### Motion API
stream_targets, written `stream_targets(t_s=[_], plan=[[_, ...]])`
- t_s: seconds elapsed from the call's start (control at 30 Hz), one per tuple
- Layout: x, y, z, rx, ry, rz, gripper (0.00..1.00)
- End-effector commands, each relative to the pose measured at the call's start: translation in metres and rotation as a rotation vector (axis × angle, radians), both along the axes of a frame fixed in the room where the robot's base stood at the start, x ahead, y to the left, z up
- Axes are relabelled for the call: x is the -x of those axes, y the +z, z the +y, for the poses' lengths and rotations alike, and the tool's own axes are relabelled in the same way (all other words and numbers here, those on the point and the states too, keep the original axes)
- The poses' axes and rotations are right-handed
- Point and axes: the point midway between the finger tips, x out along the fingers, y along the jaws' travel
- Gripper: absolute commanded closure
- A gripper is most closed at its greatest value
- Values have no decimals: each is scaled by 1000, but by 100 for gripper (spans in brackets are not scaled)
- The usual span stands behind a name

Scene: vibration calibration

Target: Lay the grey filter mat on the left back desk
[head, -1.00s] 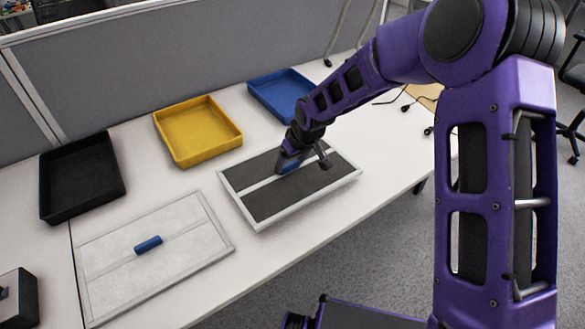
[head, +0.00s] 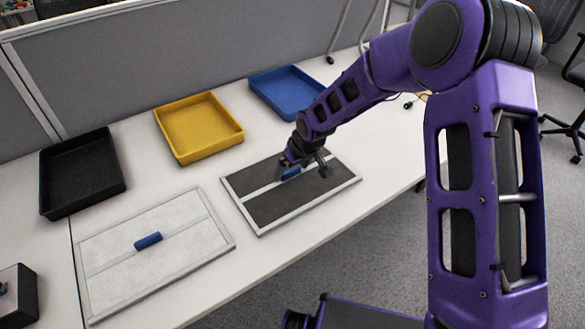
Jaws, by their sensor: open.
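The grey filter mat (head: 285,208) is a dark grey panel with a pale frame, a pale centre strip and a blue handle (head: 290,174). It appears to lie flat on the white desk (head: 262,258), close to its front edge. My gripper (head: 292,172) is open at the blue handle, with its fingers on either side of it. The fingers hide part of the handle, and I cannot tell whether they touch it.
Black (head: 82,172), yellow (head: 198,128) and blue (head: 288,92) trays stand along the grey partition (head: 200,62). A dark box (head: 18,300) stands at lower left.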

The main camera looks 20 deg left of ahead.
Motion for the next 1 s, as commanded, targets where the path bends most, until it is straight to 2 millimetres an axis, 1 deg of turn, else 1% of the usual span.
stream_targets(t_s=[0.17, 0.5, 0.6, 0.7, 0.8, 1.0], plan=[[1, 14, -4, -1, -3, -2, 0], [19, 82, -25, 0, -3, -3, 0], [24, 97, -30, 0, -2, -3, 0], [27, 106, -33, -1, -2, -1, 0], [29, 112, -35, 0, 0, 0, 0], [30, 113, -35, 0, 1, 0, 0]])
